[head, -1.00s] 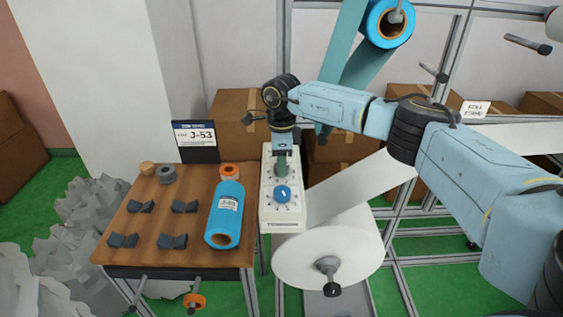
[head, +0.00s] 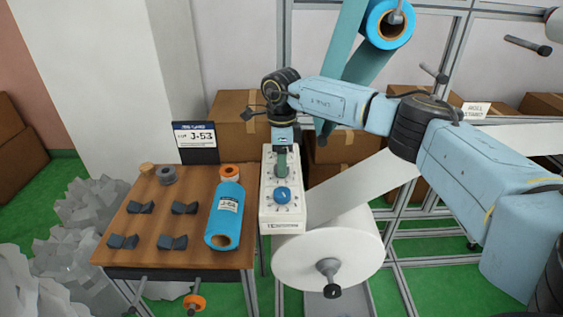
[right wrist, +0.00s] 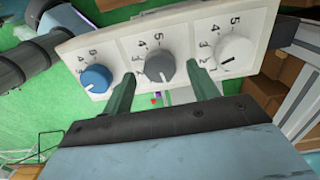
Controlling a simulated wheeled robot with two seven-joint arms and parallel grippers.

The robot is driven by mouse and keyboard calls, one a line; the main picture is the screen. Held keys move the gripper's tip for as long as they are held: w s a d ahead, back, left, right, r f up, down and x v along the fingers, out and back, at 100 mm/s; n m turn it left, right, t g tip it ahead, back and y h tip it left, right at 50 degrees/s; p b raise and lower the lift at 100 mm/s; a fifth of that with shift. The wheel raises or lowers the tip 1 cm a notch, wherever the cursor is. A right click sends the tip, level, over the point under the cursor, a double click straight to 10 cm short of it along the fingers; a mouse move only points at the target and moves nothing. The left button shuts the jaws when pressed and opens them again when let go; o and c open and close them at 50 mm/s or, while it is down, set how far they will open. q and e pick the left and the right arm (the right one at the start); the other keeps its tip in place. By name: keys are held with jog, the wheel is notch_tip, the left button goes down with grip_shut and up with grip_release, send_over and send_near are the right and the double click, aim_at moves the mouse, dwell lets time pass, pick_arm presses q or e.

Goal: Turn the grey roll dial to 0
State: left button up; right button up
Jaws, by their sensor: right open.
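The grey dial (right wrist: 160,63) is the middle one of three on a white panel (right wrist: 195,20) in the right wrist view. A small pale mark shows near its lower edge; the numbers 2 to 5 are around its left and top. My right gripper (right wrist: 161,72) is open, with one green finger on each side of the grey dial; I cannot tell whether they touch it. My left gripper is not in view.
The blue dial (right wrist: 96,78) and white dial (right wrist: 232,52) flank the grey one closely. A table (head: 150,235) with a blue roll (head: 224,216) stands left of the panel. A large white roll (head: 315,262) is just right of it.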

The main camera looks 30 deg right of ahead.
notch_tip(320, 180, up, 12)
dwell(0.3)
jog(key=shift+f, duration=0.1)
